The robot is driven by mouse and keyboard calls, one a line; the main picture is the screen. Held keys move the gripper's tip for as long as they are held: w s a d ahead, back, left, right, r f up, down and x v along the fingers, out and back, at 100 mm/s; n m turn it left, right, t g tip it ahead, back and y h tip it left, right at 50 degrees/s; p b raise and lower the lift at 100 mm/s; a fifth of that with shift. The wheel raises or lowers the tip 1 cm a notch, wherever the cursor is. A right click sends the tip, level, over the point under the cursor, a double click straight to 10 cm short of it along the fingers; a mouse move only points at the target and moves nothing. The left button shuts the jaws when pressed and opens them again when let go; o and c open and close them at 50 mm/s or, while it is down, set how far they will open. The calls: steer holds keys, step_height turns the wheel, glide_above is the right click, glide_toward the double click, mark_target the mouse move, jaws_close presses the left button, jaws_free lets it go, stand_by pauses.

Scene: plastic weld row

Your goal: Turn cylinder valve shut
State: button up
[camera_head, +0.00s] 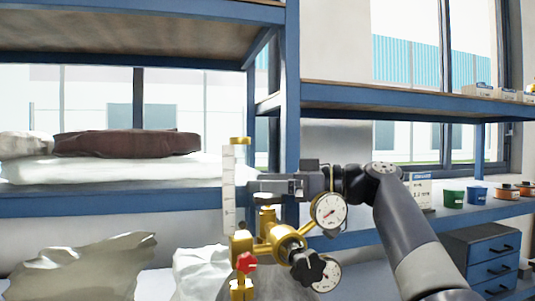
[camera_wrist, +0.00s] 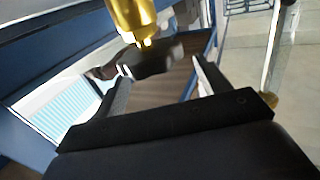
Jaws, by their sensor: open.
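A brass valve and regulator assembly (camera_head: 268,238) stands in the lower middle of the head view, with two round gauges, a red knob (camera_head: 246,262) and a black knob (camera_head: 308,267). My gripper (camera_head: 262,187) is level, just above the brass stem. In the wrist view a dark lobed handwheel (camera_wrist: 152,62) on a brass stem (camera_wrist: 135,20) lies between the fingertips of my gripper (camera_wrist: 160,70). The fingers are open, with a gap visible on the right side; contact on the left is unclear.
A clear flow tube (camera_head: 229,190) with a brass cap rises close left of my gripper. A blue shelf post (camera_head: 290,90) and shelves stand behind. White sacks (camera_head: 100,170) lie on the left shelf, and small pots (camera_head: 455,198) and a drawer unit (camera_head: 485,260) are at the right.

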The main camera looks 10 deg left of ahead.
mark_target(268, 195)
step_height(268, 195, up, 7)
steer(key=shift+f+p, duration=0.2)
steer(key=shift+p, duration=0.8)
